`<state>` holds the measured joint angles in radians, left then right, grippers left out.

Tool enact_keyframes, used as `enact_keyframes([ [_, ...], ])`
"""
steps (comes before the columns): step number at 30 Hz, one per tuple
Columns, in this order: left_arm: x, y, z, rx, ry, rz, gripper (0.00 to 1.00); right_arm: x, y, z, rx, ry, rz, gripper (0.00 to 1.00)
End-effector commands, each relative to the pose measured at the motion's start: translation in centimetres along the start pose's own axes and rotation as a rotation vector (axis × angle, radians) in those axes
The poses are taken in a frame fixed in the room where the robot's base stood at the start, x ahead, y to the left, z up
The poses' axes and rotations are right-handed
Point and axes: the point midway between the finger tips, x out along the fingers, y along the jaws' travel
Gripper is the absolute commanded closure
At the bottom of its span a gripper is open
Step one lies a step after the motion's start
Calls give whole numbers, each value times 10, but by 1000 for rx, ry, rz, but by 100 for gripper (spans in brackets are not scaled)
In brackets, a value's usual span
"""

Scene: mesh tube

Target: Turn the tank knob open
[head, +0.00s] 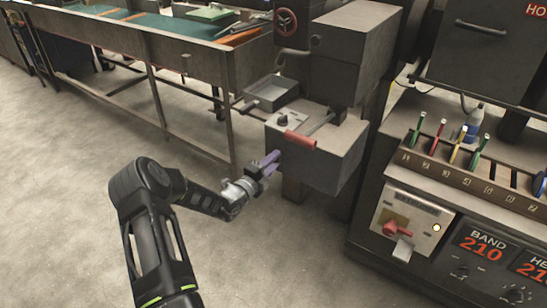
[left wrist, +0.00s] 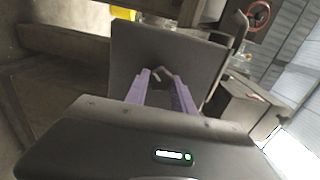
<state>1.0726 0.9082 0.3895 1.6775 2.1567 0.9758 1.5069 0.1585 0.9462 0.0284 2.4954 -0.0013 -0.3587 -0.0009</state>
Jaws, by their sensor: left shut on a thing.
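A grey metal box, the tank (head: 335,165), hangs at the middle of the head view. My left gripper (head: 274,160), with purple fingers, reaches its left face. In the left wrist view the gripper (left wrist: 160,78) points at the tank's flat grey face (left wrist: 185,60). Its fingertips close around a small metallic knob (left wrist: 160,72) there. The fingers hide this knob in the head view, and its turn angle is hard to tell. My right gripper is in neither view.
A red-gripped lever (head: 300,139) and a small dark knob (head: 283,119) sit on the tank's top. A grey tray (head: 272,93) stands behind. A long workbench (head: 150,45) is at upper left. A control panel (head: 411,220) stands right. The floor at left is clear.

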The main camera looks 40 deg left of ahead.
Motion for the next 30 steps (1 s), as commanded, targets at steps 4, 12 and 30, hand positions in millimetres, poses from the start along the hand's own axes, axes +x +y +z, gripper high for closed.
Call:
enact_keyframes([
  [4, -1, 0, 0, -142, 0, 5, 100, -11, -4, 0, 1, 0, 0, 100],
  [12, -1, -1, 0, -398, -2, 5, 100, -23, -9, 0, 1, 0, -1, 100],
  [30, -1, -1, 1, -967, -2, 4, 100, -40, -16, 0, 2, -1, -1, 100],
])
